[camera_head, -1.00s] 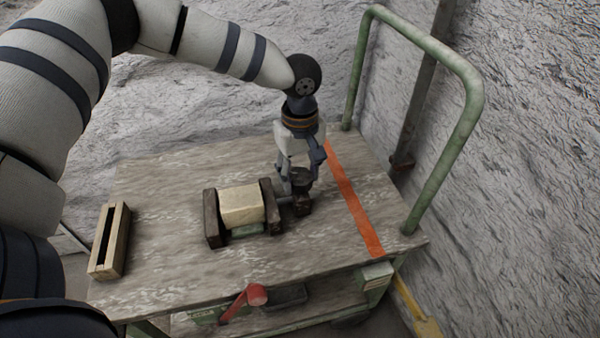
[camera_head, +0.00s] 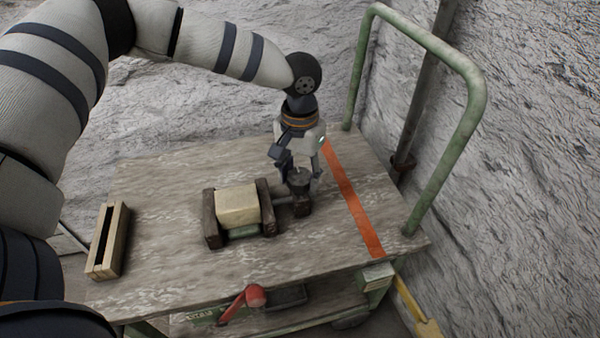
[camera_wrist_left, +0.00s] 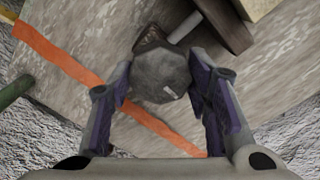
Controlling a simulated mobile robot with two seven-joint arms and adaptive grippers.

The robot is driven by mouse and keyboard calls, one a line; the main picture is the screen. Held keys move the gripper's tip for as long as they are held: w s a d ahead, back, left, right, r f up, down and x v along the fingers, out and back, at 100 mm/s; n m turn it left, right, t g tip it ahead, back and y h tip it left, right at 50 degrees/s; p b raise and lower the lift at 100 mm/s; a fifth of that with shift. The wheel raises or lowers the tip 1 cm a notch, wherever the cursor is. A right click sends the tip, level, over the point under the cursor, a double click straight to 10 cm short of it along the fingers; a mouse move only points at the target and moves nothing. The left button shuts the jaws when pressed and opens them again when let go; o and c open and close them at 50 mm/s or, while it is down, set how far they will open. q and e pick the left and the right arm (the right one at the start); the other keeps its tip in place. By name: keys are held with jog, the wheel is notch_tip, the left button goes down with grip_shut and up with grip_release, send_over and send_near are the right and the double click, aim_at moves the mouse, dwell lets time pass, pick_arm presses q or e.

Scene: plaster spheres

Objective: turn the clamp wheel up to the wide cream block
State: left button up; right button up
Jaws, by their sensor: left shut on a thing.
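The clamp wheel (camera_head: 299,176) is a dark grey faceted knob on a brown wooden end block (camera_head: 302,207) at the clamp's right. My left gripper (camera_head: 296,180) points down and is shut on the wheel. In the left wrist view the wheel (camera_wrist_left: 162,75) sits between the two fingers (camera_wrist_left: 160,88). A pale rod (camera_wrist_left: 185,27) runs from the end block to the dark movable jaw (camera_head: 267,206). The wide cream block (camera_head: 238,205) lies between this jaw and the left dark jaw (camera_head: 211,220). I cannot tell whether the movable jaw touches it. My right gripper is not in view.
The clamp stands on a worn wooden cart top (camera_head: 160,180). A slotted wooden box (camera_head: 108,242) stands at the left, and an orange stripe (camera_head: 352,200) runs right of the clamp. A green rail (camera_head: 470,95) rises at the right. A red-knobbed lever (camera_head: 254,296) is at the front edge.

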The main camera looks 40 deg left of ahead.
aim_at(300, 174)
pick_arm(q)
jog(key=shift+f+m, duration=0.1)
jog(key=shift+m, duration=2)
jog(key=o, duration=1.2)
notch_tip(300, 174, up, 12)
jog(key=shift+r, duration=0.1)
